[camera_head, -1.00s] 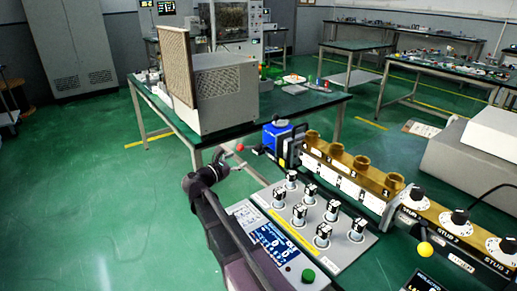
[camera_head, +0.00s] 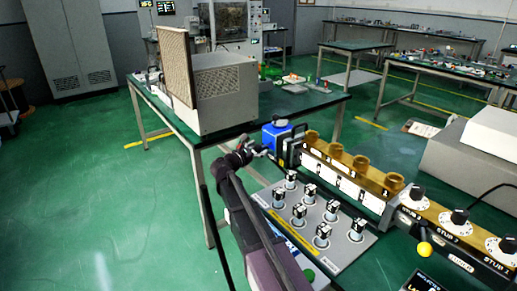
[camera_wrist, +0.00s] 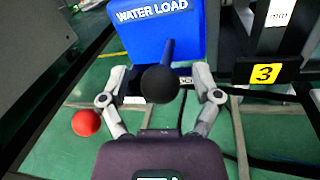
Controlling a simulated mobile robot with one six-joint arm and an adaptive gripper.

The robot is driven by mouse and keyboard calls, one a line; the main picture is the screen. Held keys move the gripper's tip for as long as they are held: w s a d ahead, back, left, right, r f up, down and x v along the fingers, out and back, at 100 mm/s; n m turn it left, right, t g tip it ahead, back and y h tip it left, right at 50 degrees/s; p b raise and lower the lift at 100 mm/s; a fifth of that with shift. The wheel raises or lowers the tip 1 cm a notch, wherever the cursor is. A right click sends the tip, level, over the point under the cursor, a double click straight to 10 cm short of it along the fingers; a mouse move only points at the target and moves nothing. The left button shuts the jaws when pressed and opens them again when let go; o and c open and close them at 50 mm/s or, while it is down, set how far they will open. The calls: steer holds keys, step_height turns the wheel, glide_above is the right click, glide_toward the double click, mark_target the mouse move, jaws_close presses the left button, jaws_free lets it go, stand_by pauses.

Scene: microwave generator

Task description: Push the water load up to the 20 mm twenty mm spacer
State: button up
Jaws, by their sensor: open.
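The blue water load (camera_head: 278,136) sits at the left end of the brass waveguide line in the head view. In the wrist view the water load (camera_wrist: 160,30) is straight ahead, with its white label and a black handle (camera_wrist: 160,83) sticking out towards me. My gripper (camera_wrist: 160,80) is open, with one finger on each side of the handle; I cannot tell whether they touch it. In the head view my gripper (camera_head: 258,148) is just left of the water load. A plate marked "mm" (camera_wrist: 279,14) with a yellow "3" tag stands to its right; its size number is out of view.
A red ball (camera_wrist: 86,122) is left of my gripper in the wrist view. A grey panel with several white-and-black posts (camera_head: 335,238) lies below the line. A table with a beige box (camera_head: 222,90) stands behind. Stub dials (camera_head: 460,216) are at the right.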

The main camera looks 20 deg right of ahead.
mark_target(276, 149)
jaws_close()
steer(key=shift+s+d, duration=0.35)
steer(key=shift+s, duration=0.6)
steer(key=shift+s+d, duration=0.35)
steer(key=shift+s, duration=0.55)
steer(key=shift+s+d, duration=0.35)
steer(key=shift+s, duration=0.6)
jaws_free()
steer(key=shift+a, duration=0.15)
